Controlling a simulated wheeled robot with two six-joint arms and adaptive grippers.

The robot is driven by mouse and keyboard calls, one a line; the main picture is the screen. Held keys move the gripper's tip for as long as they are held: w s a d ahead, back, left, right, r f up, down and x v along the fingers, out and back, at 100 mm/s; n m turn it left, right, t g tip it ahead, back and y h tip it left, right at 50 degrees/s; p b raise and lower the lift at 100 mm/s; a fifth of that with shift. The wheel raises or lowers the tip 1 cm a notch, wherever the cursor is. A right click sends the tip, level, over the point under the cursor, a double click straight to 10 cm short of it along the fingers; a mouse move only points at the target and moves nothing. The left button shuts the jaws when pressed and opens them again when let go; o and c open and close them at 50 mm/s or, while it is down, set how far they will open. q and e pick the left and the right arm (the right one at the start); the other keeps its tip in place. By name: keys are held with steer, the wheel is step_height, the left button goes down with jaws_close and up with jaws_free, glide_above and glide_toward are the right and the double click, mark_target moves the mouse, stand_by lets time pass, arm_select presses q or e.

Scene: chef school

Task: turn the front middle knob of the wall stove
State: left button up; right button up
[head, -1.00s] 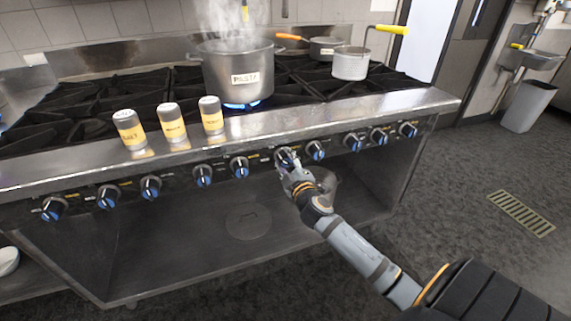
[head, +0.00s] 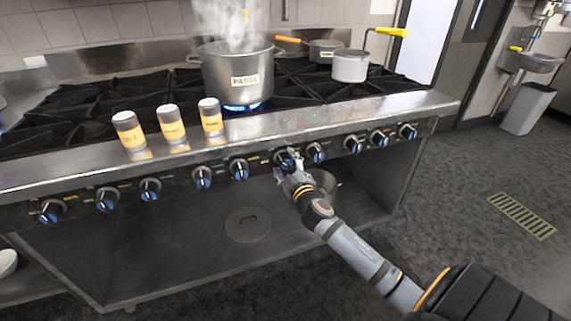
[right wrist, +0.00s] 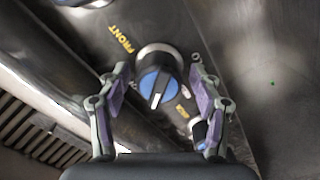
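The stove front carries a row of blue-faced knobs with white pointer lines. My right gripper (head: 290,168) is in front of one knob (head: 285,160), below the pasta pot's side of the stove. In the right wrist view that knob (right wrist: 158,86) shows its blue face and white pointer, with a yellow "FRONT" label (right wrist: 121,38) beside it. The right gripper (right wrist: 162,100) is open, its purple-padded fingers spread on either side of the knob, with visible gaps. Whether this is the front middle knob I cannot tell. My left gripper is not in view.
A steaming pot (head: 238,75) labelled PASTA stands over a blue flame. Several shakers, including one at left (head: 129,130), stand on the stove's front ledge (head: 300,118). A neighbouring knob (head: 315,152) is close to the right gripper. An open shelf lies below the knobs.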

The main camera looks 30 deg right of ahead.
steer(key=v, duration=1.2)
stand_by(0.3)
